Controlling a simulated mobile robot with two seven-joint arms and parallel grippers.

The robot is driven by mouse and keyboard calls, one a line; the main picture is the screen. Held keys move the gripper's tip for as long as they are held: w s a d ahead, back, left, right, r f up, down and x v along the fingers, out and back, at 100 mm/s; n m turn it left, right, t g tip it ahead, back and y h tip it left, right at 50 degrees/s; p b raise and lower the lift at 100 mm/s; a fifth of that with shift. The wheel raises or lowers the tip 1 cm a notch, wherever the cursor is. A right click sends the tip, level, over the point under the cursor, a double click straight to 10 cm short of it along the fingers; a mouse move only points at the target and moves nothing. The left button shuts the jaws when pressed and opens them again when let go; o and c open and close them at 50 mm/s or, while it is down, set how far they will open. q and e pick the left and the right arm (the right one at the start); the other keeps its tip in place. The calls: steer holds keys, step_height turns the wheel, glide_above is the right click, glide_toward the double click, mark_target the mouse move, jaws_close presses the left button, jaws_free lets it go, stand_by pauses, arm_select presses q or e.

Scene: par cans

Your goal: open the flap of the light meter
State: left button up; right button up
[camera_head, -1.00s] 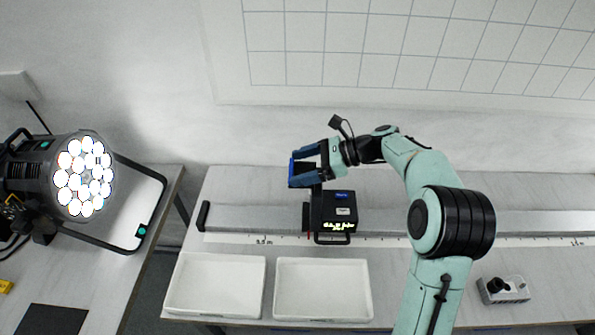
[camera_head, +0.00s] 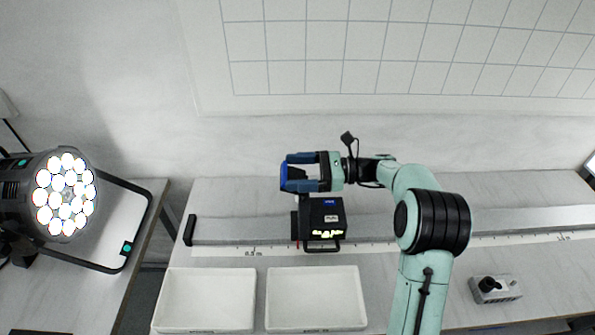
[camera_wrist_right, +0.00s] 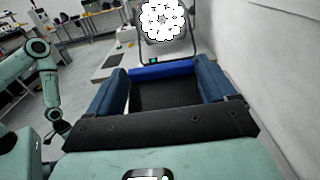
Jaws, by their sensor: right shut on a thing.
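The light meter (camera_head: 325,217) is a black box with a lit greenish display on its front, standing on the grey rail. My right gripper (camera_head: 290,172) is above and left of the box, fingers pointing left. It is shut on a dark piece with a bright blue edge, seemingly the meter's flap (camera_head: 287,179). A dark part below the fingers leads down to the box; the joint is partly hidden. In the right wrist view the blue edge (camera_wrist_right: 161,69) spans between the two dark blue fingers. My left gripper is not visible.
Two white trays (camera_head: 209,271) (camera_head: 316,269) stand in front of the rail (camera_head: 510,219). A lit multi-lens lamp (camera_head: 66,196) is at the left. A small grey control box (camera_head: 496,291) lies at the right. The wall rises behind the table.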

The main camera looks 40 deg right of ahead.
steer(key=o, duration=1.3)
steer(key=v, duration=1.3)
steer(key=shift+s+d, duration=0.1)
steer(key=shift+f, duration=0.1)
